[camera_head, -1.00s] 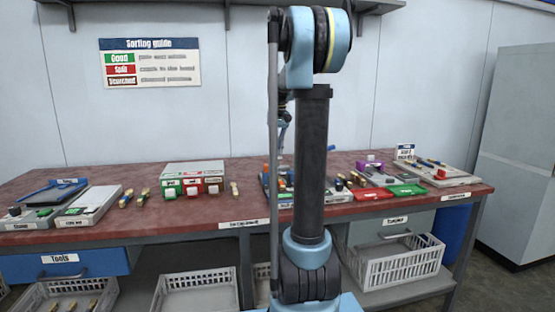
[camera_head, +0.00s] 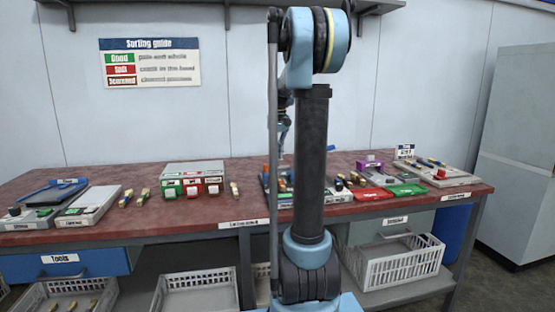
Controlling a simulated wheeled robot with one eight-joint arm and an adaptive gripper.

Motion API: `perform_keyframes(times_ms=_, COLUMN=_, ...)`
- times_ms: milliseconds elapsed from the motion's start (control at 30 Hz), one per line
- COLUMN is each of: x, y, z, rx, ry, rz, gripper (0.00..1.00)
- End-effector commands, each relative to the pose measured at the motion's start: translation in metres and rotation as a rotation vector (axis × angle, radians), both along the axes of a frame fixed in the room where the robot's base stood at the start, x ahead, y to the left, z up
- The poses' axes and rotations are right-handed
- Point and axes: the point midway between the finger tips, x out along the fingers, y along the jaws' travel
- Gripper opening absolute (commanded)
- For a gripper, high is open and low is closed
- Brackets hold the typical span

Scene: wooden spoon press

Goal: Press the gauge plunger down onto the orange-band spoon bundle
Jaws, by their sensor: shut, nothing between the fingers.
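My gripper (camera_head: 282,152) shows as a small, thin shape beside my dark arm column, pointing down above the middle of the red bench. It is shut and appears empty. A cluster of small items (camera_head: 266,180), with a bit of orange, lies on the bench below it. My arm covers much of this cluster, so I cannot tell the gauge plunger or the orange-band spoon bundle apart there. Whether the gripper touches anything is too small to tell.
Small spoon bundles (camera_head: 126,198) lie further left. Right of my arm are a red tray (camera_head: 374,195), a green tray (camera_head: 408,190) and a purple block (camera_head: 369,168). A white basket (camera_head: 393,264) sits below the bench.

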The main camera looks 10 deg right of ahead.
Motion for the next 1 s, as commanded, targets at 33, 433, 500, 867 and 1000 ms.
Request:
perform_keyframes(times_ms=33, x=-0.0001, y=0.0, z=-0.001, rx=0.0, ry=0.0, rz=0.0, gripper=0.0)
perform_keyframes(times_ms=433, x=0.0001, y=0.0, z=-0.0071, rx=0.0, ry=0.0, rz=0.0, gripper=0.0)
perform_keyframes(times_ms=500, x=0.0002, y=0.0, z=-0.0083, rx=0.0, ry=0.0, rz=0.0, gripper=0.0)
perform_keyframes(times_ms=867, x=0.0001, y=0.0001, z=-0.0085, rx=0.0, ry=0.0, rz=0.0, gripper=0.0)
perform_keyframes(times_ms=1000, x=0.0001, y=0.0001, z=-0.0069, rx=0.0, ry=0.0, rz=0.0, gripper=0.0)
